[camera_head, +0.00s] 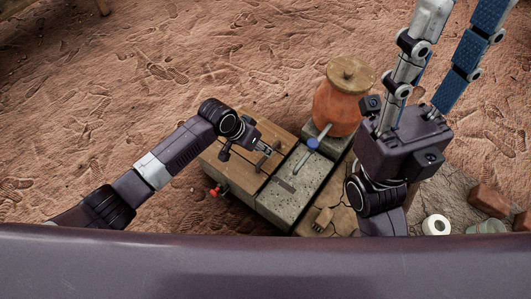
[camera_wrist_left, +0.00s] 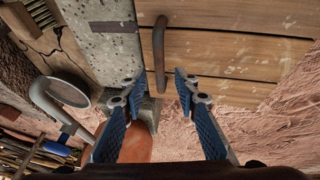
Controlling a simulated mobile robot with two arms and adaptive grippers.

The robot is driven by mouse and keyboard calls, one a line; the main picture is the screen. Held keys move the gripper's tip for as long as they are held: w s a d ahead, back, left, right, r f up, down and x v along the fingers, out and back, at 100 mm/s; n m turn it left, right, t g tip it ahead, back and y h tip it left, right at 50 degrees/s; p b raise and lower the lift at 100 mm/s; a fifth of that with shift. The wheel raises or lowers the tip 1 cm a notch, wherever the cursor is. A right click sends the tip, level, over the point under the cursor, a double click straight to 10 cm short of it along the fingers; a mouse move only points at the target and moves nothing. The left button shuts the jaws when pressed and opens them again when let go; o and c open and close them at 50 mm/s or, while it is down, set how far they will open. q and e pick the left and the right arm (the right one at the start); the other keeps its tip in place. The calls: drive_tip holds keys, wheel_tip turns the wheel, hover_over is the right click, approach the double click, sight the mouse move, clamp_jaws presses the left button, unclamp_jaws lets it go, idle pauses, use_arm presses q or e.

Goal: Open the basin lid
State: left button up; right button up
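The basin lid (camera_head: 233,151) is made of wooden planks and lies flat and closed on the stone basin at the centre of the head view. It fills the upper right of the left wrist view (camera_wrist_left: 235,50). Its dark bar handle (camera_wrist_left: 159,50) stands up from the planks. My left gripper (camera_head: 265,149) is over the lid by the handle. In the left wrist view its blue-padded fingers (camera_wrist_left: 159,80) are apart, with the handle's near end showing between the tips, apparently untouched. My right gripper (camera_head: 452,40) is raised at the right, fingers spread and empty, its tips partly cut off.
A grey speckled stone slab (camera_head: 287,198) adjoins the lid, with a blue-ended grey rod (camera_head: 313,144) over it. An orange clay pot (camera_head: 338,108) with a wooden cover stands behind. A brush (camera_head: 323,217) lies near the front. Bricks (camera_head: 489,199) lie right. Sandy ground at left is clear.

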use_arm(q)
drive_tip(key=shift+b+x, duration=0.8)
drive_tip(key=shift+x, duration=1)
clamp_jaws()
